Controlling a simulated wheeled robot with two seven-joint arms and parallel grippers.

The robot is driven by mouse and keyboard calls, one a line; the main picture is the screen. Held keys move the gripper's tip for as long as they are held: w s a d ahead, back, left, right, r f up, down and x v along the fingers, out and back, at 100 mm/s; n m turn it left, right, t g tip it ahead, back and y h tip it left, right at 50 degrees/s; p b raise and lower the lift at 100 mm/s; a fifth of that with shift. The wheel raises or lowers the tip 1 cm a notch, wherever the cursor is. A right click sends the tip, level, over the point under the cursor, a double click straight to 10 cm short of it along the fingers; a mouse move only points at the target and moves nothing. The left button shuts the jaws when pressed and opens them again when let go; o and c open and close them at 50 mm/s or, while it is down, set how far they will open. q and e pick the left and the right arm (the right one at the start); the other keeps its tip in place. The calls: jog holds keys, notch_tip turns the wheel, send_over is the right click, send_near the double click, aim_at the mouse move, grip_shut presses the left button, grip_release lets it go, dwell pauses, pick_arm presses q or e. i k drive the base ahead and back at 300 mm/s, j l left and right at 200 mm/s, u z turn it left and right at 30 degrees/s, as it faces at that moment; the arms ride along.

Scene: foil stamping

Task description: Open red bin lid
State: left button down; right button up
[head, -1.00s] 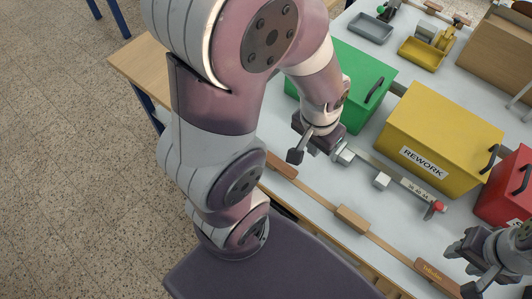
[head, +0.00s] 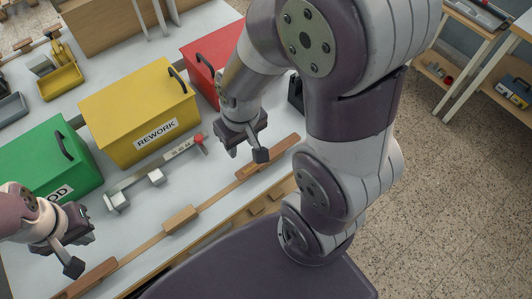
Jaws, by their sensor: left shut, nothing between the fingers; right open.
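The red bin (head: 193,52) stands at the back of the table, right of the yellow bin. My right arm hides the bin's right part. My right gripper (head: 253,146) is open and empty above the table, in front of and to the right of the red bin, apart from it. My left gripper (head: 70,248) is shut and empty, low at the left, in front of the green bin.
The yellow REWORK bin (head: 135,105) and a green bin (head: 40,155) stand left of the red bin. A ruler-like bar with a red end (head: 182,150) and small blocks lies in front of them. A wooden rail (head: 150,245) runs along the table's front edge.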

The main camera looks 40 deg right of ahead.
aim_at(211, 53)
jog(key=l+z, duration=0.15)
jog(key=z, duration=0.2)
jog(key=l+z, duration=0.2)
jog(key=z, duration=0.15)
jog(key=l+z, duration=0.15)
jog(key=z, duration=0.2)
jog(key=i+j, duration=0.05)
